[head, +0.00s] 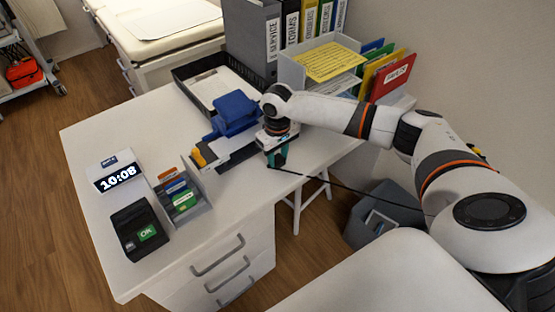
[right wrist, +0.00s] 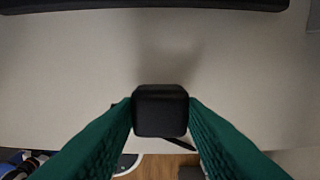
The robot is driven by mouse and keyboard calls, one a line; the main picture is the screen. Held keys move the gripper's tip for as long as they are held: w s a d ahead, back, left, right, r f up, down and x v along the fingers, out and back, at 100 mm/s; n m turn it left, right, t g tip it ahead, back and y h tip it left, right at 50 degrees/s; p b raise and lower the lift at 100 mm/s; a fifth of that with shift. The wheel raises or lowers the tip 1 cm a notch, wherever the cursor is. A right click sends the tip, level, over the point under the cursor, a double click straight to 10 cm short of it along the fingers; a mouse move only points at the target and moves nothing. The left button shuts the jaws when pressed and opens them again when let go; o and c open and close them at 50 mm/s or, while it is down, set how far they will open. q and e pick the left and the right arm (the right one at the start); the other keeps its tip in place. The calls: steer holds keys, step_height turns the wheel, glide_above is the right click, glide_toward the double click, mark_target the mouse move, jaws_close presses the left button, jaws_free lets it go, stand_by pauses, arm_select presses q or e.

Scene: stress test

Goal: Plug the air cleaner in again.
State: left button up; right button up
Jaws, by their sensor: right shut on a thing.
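My right gripper (head: 277,158) has teal fingers and is above the right part of the white desk, beside the blue stapler-like device. In the right wrist view, its green fingers (right wrist: 160,112) are shut on a black plug (right wrist: 160,108), one finger on each side. The plug's prongs cannot be seen. A dark cable (head: 345,188) runs from near the right gripper past the desk's right edge and goes behind my arm. I cannot make out the air cleaner or a socket for certain. My left gripper is not in view.
The white desk (head: 130,180) holds a blue device (head: 235,112), a black tray (head: 180,75), binders (head: 252,45), a file rack (head: 290,72), a clock (head: 117,177), a card holder (head: 200,208) and a card terminal (head: 140,228). A grey bin (head: 365,222) stands on the floor.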

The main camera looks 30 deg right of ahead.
mark_target(277, 159)
step_height(277, 159, up, 8)
steer(key=shift+r, duration=0.25)
steer(key=shift+a, duration=0.1)
steer(key=s+a+r, duration=0.1)
steer(key=s+a, duration=0.5)
steer(key=s, duration=0.1)
steer(key=s+a+r+m, duration=0.1)
steer(key=s+a+r, duration=0.1)
steer(key=s+a, duration=0.5)
steer(key=shift+s+a+r, duration=0.2)
steer(key=shift+s+r, duration=0.05)
steer(key=shift+s, duration=0.3)
